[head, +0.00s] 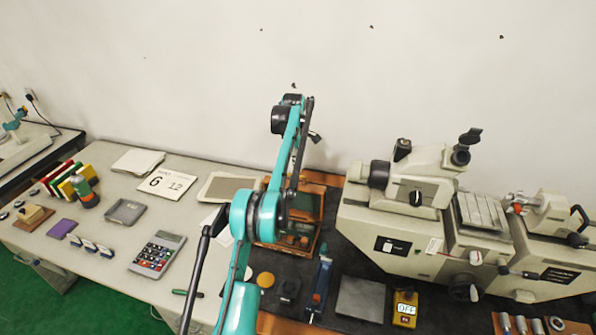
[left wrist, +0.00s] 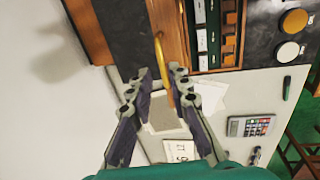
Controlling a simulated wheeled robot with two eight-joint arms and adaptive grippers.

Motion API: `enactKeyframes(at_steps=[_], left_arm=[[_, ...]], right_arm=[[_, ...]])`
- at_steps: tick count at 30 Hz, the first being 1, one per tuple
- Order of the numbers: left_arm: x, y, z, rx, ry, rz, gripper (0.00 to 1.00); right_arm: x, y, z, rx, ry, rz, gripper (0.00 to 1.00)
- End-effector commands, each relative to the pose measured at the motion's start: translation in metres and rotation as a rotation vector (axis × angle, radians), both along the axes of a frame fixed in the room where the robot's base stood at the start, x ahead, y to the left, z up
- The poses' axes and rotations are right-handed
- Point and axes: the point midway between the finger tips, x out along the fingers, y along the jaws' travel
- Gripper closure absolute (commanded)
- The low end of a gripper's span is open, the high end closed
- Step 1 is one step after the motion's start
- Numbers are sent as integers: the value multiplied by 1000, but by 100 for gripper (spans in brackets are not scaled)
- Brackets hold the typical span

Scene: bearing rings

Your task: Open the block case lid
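The wooden block case (head: 316,236) stands behind my teal arm in the head view, partly hidden by it. Its interior with blocks and green-edged compartments shows there and at the top of the left wrist view (left wrist: 213,40). The brown lid (left wrist: 168,22) appears raised on the wall side; its exact angle is unclear. My left gripper (left wrist: 160,75) is open beside the lid, with its two fingers apart. A curved brass-coloured piece (left wrist: 163,60) lies between the fingertips in the picture; contact cannot be told. My right gripper is not in view.
A large grey machine (head: 395,225) stands right of the case. A tablet-like panel (head: 226,187), calendar card (head: 168,184) and calculator (head: 159,252) lie to the left. A blue-black tool (head: 319,285) and yellow meter (head: 405,308) are in front. The wall is close behind.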

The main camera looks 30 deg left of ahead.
Motion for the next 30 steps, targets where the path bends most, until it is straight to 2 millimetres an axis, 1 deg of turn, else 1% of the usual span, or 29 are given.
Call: enactKeyframes(at_steps=[1,3,7,23,26,29,30], left_arm=[[-1,0,8,0,0,0,82],[-2,0,16,0,0,0,82],[-4,-1,24,0,0,0,82],[-4,-1,26,0,0,-1,82],[-5,-7,30,5,-5,-25,82],[-10,-21,40,23,-20,-98,82],[-13,-30,46,34,-29,-142,82]], right_arm=[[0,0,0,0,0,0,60],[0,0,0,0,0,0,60],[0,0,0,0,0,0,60],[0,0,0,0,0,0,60],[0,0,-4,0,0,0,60],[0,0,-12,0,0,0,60],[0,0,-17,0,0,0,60]])
